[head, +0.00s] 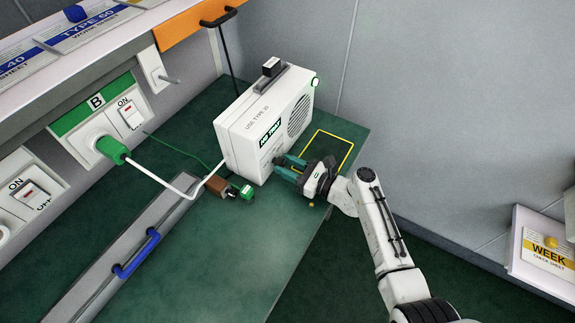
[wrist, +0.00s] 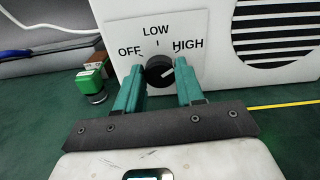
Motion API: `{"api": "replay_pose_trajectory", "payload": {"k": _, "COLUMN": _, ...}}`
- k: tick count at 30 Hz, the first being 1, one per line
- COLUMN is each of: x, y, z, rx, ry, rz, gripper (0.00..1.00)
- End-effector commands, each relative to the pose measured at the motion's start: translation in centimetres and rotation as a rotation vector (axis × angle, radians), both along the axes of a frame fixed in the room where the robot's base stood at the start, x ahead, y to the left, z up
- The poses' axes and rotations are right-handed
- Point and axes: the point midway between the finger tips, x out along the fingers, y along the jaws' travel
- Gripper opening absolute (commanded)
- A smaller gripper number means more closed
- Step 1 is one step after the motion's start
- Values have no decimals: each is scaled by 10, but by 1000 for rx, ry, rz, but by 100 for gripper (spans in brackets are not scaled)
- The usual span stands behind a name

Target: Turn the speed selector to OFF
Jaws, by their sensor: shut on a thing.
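The speed selector is a round black knob (wrist: 159,70) on a white plate (wrist: 118,40) marked OFF at left, LOW at top and HIGH at right. Its pale pointer line slants up to the right, towards HIGH. The plate is on the front of a white machine (head: 240,140) on the green bench. My gripper (wrist: 161,82) has its two teal fingers on either side of the knob, shut on it. In the head view my gripper (head: 282,166) reaches the machine's lower front from the right, and its fingers largely hide the knob.
A green plug (head: 112,150) with a white cord sits in socket B at left. A brown block (head: 211,188) and a small green-topped item (head: 246,191) lie left of my gripper. A yellow outline (head: 345,146) marks the bench at right. The front bench area is clear.

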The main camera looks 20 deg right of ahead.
Motion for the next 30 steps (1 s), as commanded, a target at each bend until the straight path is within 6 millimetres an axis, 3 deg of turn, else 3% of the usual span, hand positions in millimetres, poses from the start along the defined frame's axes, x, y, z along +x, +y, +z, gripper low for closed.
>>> {"api": "replay_pose_trajectory", "payload": {"k": 14, "x": 0, "y": 1, "z": -3, "rx": -124, "ry": -91, "rz": 1, "gripper": 7}}
{"api": "replay_pose_trajectory", "payload": {"k": 30, "x": -1, "y": 2, "z": -5, "rx": -529, "ry": -385, "rz": 1, "gripper": 7}}
